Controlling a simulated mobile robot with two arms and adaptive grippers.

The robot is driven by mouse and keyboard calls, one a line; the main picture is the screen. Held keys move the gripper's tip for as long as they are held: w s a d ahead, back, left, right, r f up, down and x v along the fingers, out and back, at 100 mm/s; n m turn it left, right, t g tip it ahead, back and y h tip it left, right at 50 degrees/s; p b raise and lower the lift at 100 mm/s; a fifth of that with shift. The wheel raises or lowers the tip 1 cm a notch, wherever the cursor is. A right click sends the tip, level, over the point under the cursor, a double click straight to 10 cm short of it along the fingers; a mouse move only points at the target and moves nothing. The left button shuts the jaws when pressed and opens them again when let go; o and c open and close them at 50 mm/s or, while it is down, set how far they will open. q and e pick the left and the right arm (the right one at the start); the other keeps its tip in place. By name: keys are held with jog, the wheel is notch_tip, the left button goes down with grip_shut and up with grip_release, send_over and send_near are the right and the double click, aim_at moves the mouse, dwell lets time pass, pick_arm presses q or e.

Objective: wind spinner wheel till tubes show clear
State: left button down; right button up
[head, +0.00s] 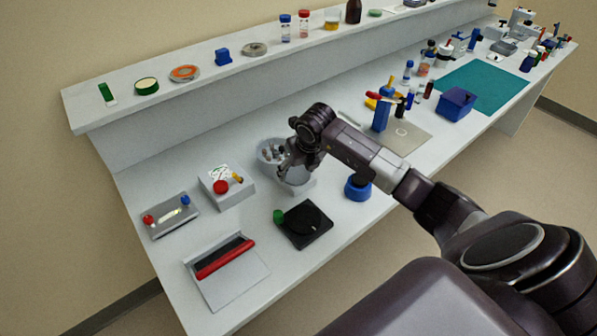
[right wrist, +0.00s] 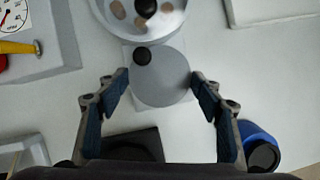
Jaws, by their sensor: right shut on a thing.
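The spinner is a grey round bowl (head: 268,148) on a pale base, in the middle of the bench in the head view. In the right wrist view its bowl (right wrist: 165,22) is cut off at the top edge and holds brownish tube ends; I cannot tell whether they are clear. The flat grey spinner wheel (right wrist: 165,88) has a black knob (right wrist: 142,56) at its upper left. In the head view my right gripper (head: 290,168) partly hides the wheel. My left gripper is not in view.
A white box with a gauge and red knob (head: 221,187) stands left of the spinner. A black plate with a green knob (head: 303,225) lies in front. A blue pot with a black top (head: 358,188) is close on the right. A shelf (head: 130,115) runs behind.

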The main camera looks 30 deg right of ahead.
jog(key=m+b, duration=0.1)
jog(key=m, duration=0.1)
jog(key=m+h, duration=0.1)
jog(key=m, duration=0.1)
jog(key=m+g+h+b, duration=0.1)
jog(key=shift+w+a+m+b, duration=0.1)
jog(key=shift+a+m+b, duration=0.2)
jog(key=shift+m, duration=0.1)
dwell(0.3)
jog(key=o, duration=1.2)
jog(key=shift+r, duration=0.15)
jog(key=v, duration=1.1)
jog(key=shift+a+r, duration=0.15)
jog(key=shift+r, duration=0.2)
